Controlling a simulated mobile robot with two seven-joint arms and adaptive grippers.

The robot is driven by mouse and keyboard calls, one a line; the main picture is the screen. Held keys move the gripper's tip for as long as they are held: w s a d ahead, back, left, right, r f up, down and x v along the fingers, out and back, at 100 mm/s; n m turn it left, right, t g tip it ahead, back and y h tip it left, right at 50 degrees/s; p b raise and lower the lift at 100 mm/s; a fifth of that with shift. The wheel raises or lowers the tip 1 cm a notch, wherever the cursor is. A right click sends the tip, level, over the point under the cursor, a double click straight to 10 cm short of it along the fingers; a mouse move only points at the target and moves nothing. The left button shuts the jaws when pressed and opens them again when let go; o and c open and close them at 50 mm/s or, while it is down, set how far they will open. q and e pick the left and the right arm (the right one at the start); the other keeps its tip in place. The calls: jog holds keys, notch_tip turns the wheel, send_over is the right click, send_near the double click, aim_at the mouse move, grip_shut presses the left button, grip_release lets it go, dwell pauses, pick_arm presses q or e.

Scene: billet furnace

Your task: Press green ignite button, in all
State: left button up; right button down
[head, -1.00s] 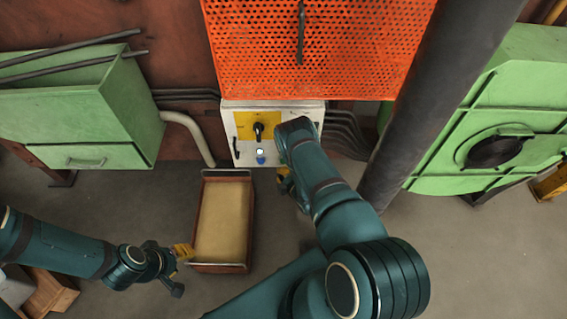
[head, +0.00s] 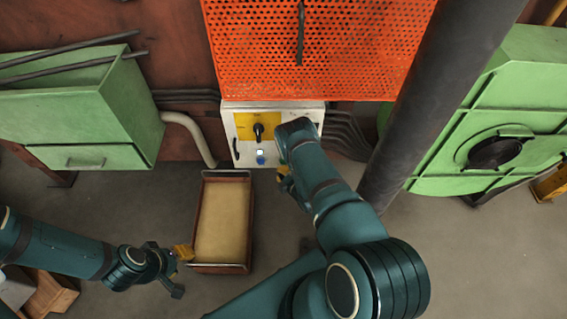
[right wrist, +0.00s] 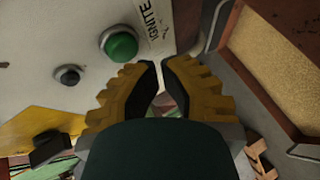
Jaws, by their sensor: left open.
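The green button (right wrist: 122,45), beside the printed word IGNITE, stands on the pale front of the control box in the right wrist view. In the head view my right arm covers it on the white control box (head: 243,155). My right gripper (right wrist: 160,64) has its yellow-and-black fingertips nearly together, with nothing seen between them. In the head view the right gripper (head: 284,181) is mostly hidden under my arm. My left gripper (head: 181,271) is open and empty, left of the sand-coloured tray.
A black button (right wrist: 69,76) and a black rotary knob (head: 258,130) on a yellow plate are on the box, with a blue button (head: 261,160) below. The tray (head: 249,225) stands in front. An orange perforated guard (head: 250,50) is above; a dark column (head: 430,100) stands right.

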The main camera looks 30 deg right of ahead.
dwell(0.7)
jog(key=shift+w+d, duration=0.2)
jog(key=shift+w, duration=0.15)
jog(key=shift+w+d, duration=0.25)
jog(key=shift+w, duration=0.1)
dwell(0.9)
jog(key=shift+s, duration=0.1)
jog(key=shift+s+a+p, duration=0.35)
jog(key=shift+s+a, duration=0.1)
jog(key=shift+s, duration=0.15)
jog(key=shift+s+a+p, duration=0.35)
jog(key=shift+s+a, duration=0.1)
jog(key=shift+s, duration=0.25)
jog(key=shift+s+a+p, duration=0.3)
jog(key=shift+s+a, duration=0.1)
jog(key=shift+s, duration=0.35)
jog(key=shift+s+a+p, duration=0.35)
jog(key=shift+s+a, duration=0.1)
jog(key=shift+s, duration=0.25)
